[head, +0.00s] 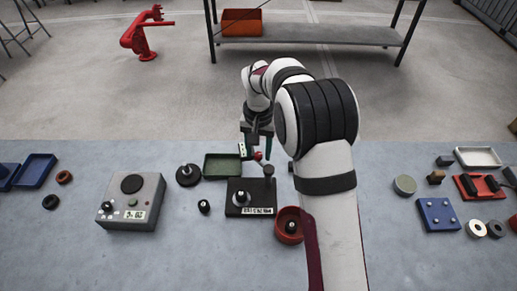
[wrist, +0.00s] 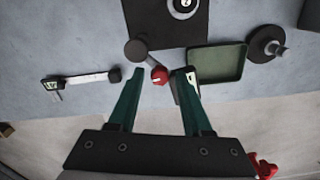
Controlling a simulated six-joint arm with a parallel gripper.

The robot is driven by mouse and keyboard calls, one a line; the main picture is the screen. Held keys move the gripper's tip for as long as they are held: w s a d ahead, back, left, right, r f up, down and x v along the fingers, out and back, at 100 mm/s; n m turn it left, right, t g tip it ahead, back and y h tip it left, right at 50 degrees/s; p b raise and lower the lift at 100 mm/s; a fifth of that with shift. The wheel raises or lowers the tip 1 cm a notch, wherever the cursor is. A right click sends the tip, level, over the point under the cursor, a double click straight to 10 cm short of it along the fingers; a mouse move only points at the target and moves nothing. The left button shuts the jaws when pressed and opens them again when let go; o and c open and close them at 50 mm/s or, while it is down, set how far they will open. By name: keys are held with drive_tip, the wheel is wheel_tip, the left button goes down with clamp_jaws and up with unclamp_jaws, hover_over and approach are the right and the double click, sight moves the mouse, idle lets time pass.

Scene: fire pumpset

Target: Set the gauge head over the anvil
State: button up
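A black stand base (head: 262,190) with a white label lies on the bench. The round anvil (head: 241,197) sits on it; in the wrist view the anvil (wrist: 184,6) is at the top edge. A dark post (head: 269,174) rises at the base's back corner, beside a red knob (head: 258,155). The dark block with a white label, seemingly the gauge head (head: 243,151), is behind the base, away from the anvil. In the wrist view the gauge head (wrist: 181,86) lies beside the right finger; contact is unclear. My gripper (wrist: 163,75) is open, its fingers wide apart.
A green tray (head: 222,165) and a black knobbed disc (head: 188,175) are left of the stand. A red bowl (head: 289,226) is close at its front right. A digital caliper-like tool (wrist: 80,80) lies nearby. A grey box (head: 132,202) stands farther left.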

clamp_jaws()
idle(1.2)
